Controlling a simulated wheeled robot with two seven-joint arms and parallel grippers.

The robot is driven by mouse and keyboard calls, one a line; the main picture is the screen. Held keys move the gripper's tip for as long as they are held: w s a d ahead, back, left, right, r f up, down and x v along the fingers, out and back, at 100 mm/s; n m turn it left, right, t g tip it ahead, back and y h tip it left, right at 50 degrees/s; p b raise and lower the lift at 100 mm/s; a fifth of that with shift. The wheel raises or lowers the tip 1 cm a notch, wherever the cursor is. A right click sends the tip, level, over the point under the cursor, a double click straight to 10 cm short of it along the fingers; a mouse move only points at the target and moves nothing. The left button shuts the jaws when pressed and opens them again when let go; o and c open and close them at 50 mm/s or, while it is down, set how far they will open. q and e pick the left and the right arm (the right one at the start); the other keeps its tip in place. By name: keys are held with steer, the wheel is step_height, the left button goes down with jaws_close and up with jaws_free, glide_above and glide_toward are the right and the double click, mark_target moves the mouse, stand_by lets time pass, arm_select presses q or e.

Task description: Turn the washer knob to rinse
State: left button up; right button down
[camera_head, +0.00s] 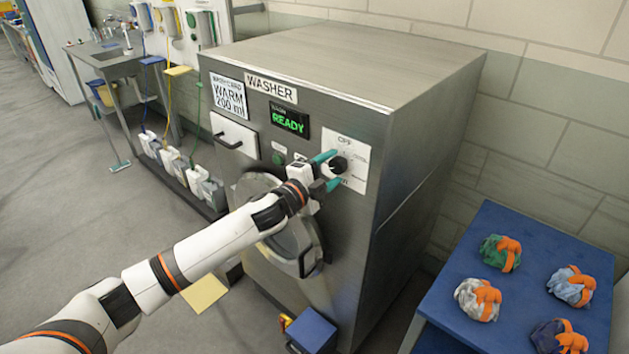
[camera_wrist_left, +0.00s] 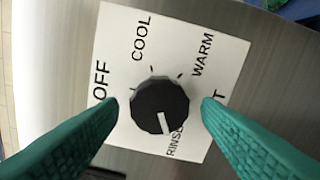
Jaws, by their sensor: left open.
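The black washer knob (camera_wrist_left: 160,104) sits on a white label plate (camera_wrist_left: 118,60) marked OFF, COOL, WARM, RINSE and a partly hidden word. Its white pointer line points down in the wrist view, close to RINSE. In the head view the knob (camera_head: 339,164) is on the front of the steel washer (camera_head: 345,125). My left gripper (camera_head: 328,171) is open, with its teal fingers on either side of the knob. In the wrist view a gap shows between the knob and each fingertip of this gripper (camera_wrist_left: 160,101). My right gripper is out of view.
The washer display (camera_head: 290,120) reads READY in green. The round door (camera_head: 290,250) with its handle is below my left arm. A blue table (camera_head: 530,225) at right holds several bundled bags.

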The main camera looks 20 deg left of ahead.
arm_select(q)
steer(key=b+v, duration=0.3)
steer(key=v, duration=0.8)
steer(key=shift+s, duration=0.1)
